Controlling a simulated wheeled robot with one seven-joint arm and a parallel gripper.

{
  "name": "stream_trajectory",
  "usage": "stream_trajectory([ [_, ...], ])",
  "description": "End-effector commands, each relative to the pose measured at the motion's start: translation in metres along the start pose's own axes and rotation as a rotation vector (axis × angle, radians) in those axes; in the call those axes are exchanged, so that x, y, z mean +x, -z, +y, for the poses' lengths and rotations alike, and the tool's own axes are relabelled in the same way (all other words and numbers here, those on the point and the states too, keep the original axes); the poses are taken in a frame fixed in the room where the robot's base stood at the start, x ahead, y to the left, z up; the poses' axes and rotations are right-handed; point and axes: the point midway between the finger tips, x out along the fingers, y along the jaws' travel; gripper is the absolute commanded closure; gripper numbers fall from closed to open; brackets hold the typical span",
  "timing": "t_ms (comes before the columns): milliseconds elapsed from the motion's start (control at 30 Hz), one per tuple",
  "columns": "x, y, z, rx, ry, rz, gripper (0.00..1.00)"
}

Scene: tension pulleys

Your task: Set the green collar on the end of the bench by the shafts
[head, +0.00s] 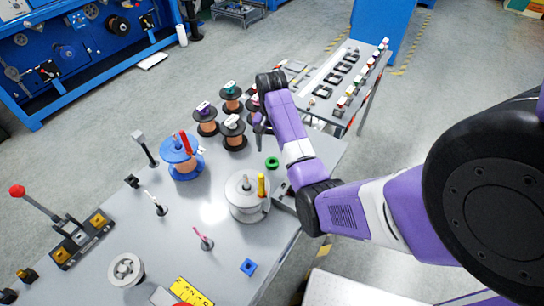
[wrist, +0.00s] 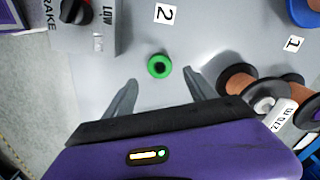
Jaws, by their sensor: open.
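The green collar (head: 272,162) is a small ring lying flat on the grey bench top (head: 215,213), just behind the large grey drum. In the wrist view the green collar (wrist: 159,66) lies ahead of my gripper (wrist: 160,77), roughly centred between the fingertips. My gripper is open, with nothing between its fingers. In the head view my purple arm reaches over the bench's right side, and the fingers are hard to make out. Thin upright shafts (head: 155,203) stand on the bench's left half. Another, with a pink tip (head: 203,240), stands nearer the front.
Copper-wound spools (head: 232,132) stand behind the collar; in the wrist view they are close right of my gripper (wrist: 240,78). A grey drum (head: 246,198) with a yellow peg and a blue spool (head: 181,160) stand nearby. A brake box (wrist: 85,28) is at left. Bare bench lies around the collar.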

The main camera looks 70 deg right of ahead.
Motion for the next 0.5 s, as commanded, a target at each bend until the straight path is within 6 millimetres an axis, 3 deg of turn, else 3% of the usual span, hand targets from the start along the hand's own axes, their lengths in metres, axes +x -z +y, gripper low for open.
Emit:
stream_trajectory([
  [200, -0.037, 0.000, 0.000, 0.000, 0.001, 0.001, 0.35],
  [500, -0.050, 0.000, 0.000, -0.001, -0.002, -0.002, 0.35],
])
